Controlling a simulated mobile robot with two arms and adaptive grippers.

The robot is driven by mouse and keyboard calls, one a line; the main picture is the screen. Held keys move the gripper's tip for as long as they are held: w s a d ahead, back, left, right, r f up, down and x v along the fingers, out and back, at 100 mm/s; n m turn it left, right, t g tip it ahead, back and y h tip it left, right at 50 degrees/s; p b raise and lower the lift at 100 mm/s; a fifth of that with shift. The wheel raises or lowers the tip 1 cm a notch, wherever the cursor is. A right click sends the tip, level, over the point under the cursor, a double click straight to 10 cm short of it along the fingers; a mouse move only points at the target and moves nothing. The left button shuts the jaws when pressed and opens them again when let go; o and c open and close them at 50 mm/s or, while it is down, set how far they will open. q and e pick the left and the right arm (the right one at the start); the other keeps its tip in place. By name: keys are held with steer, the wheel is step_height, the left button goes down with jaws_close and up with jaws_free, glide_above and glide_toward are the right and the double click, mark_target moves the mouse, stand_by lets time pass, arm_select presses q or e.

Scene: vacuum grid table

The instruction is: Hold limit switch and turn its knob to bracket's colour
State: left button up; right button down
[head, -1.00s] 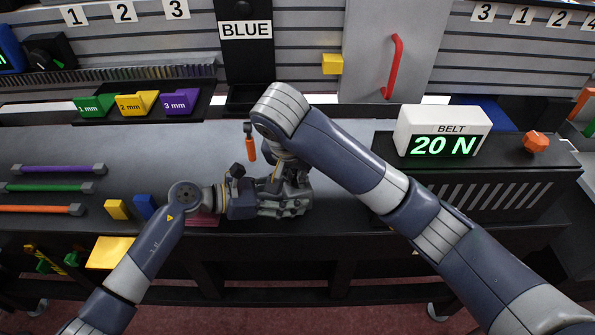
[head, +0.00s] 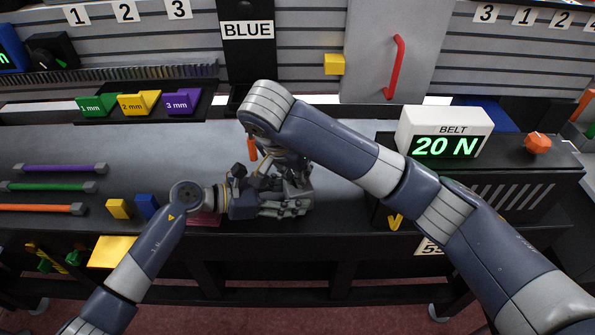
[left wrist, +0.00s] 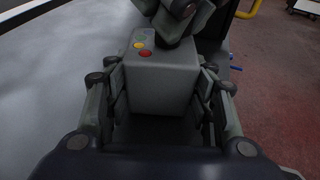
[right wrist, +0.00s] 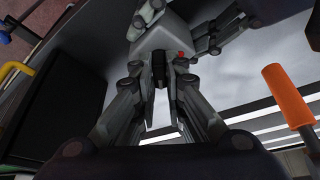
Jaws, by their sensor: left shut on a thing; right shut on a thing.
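The limit switch is a grey box (left wrist: 160,85) with green, yellow and red dots on its top. My left gripper (head: 290,203) is shut on the box's two sides; its fingers flank the box in the left wrist view. My right gripper (right wrist: 160,72) is above the box, shut on the dark knob (right wrist: 158,60). Its fingers cover much of the knob, so I cannot tell which colour it points to. The red dot shows beside the knob. In the head view the arms hide most of the switch. A yellow block (head: 334,64) on the slatted wall may be the bracket.
An orange-handled tool (head: 252,149) hangs close to my right gripper. A BELT display (head: 446,133) reading 20 N stands to the right. Yellow (head: 118,208) and blue (head: 146,206) blocks sit by my left arm. The grey table top at left is partly clear.

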arm_select(q)
steer(key=shift+s+f, duration=0.1)
steer(key=shift+f, duration=0.1)
arm_select(e)
steer(key=c, duration=1.6)
jaws_free()
steer(key=shift+c, duration=0.2)
steer(key=shift+r, duration=0.1)
steer(key=v, duration=1.1)
steer(key=shift+r, duration=0.4)
steer(key=shift+s+a, duration=0.1)
steer(key=shift+s, duration=0.05)
arm_select(q)
steer(key=o, duration=0.8)
steer(key=shift+o, duration=0.5)
steer(key=shift+r, duration=0.1)
